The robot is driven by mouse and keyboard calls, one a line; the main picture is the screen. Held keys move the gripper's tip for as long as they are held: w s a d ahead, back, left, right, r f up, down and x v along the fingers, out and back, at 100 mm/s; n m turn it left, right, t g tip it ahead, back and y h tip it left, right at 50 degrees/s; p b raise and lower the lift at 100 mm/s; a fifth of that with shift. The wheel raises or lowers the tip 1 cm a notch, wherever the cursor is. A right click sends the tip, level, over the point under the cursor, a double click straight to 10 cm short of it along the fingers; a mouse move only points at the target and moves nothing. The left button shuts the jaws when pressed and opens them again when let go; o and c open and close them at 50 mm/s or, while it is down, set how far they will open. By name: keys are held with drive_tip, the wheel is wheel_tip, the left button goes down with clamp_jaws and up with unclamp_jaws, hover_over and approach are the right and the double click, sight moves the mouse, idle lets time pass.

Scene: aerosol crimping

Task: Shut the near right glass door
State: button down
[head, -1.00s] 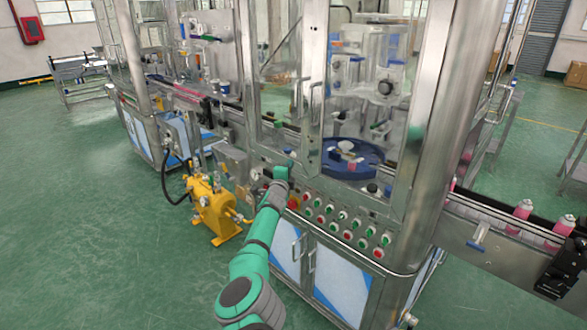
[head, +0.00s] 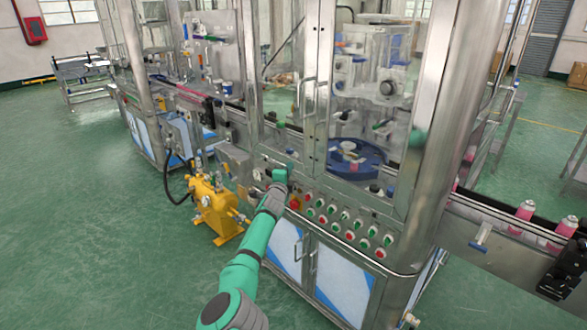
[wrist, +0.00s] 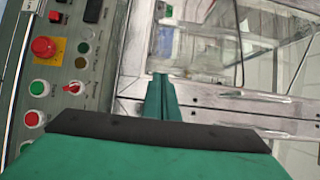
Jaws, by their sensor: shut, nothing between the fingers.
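The near right glass door (head: 372,120) is a clear pane in a metal frame on the front of the machine. In the head view its left stile (head: 322,75) stands beside the stile of the left glass door (head: 278,75). Whether it is fully flush I cannot tell. My gripper (head: 281,174) is low in front of the doors, just above the button console. In the wrist view my gripper (wrist: 161,88) is shut and empty, with its fingertips close to metal frame bars (wrist: 225,100); contact is unclear.
The button console (head: 345,228) slopes below the doors, with a red emergency button (wrist: 43,47) near my gripper. A yellow pump unit (head: 214,207) stands on the floor at left. A conveyor with pink cans (head: 524,211) runs out at right. Green floor is open at front left.

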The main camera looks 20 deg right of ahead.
drive_tip(key=w+a, duration=0.2)
drive_tip(key=a, duration=0.8)
drive_tip(key=s+d+f+n+g+h, duration=0.2)
drive_tip(key=s+d+f+n+h, duration=0.1)
drive_tip(key=s+d+f, duration=1.45)
drive_tip(key=s+d+f+n+t, duration=0.1)
drive_tip(key=s+d+f+n, duration=0.3)
drive_tip(key=s, duration=0.6)
drive_tip(key=s+d+f+n, duration=0.2)
drive_tip(key=s+f+n, duration=0.25)
drive_tip(key=s, duration=0.55)
drive_tip(key=s+a+f+n+t+y, duration=0.15)
drive_tip(key=s+a+n+y, duration=0.35)
drive_tip(key=s+a, duration=0.75)
drive_tip(key=s+a+f+n+t+y, duration=0.1)
drive_tip(key=s+a+f+n+y, duration=0.15)
drive_tip(key=s+a+n, duration=1)
drive_tip(key=s+a+r+m+y, duration=0.1)
drive_tip(key=s+a+r, duration=0.2)
drive_tip(key=s+a, duration=0.2)
drive_tip(key=s+a+r+m+g+y, duration=0.1)
drive_tip(key=s+a+r, duration=0.3)
drive_tip(key=s, duration=0.5)
drive_tip(key=s+a+r+m+y, duration=0.2)
drive_tip(key=s+a+r+m, duration=0.1)
drive_tip(key=s+a, duration=0.4)
drive_tip(key=shift+r+g, duration=0.35)
drive_tip(key=shift+r, duration=0.35)
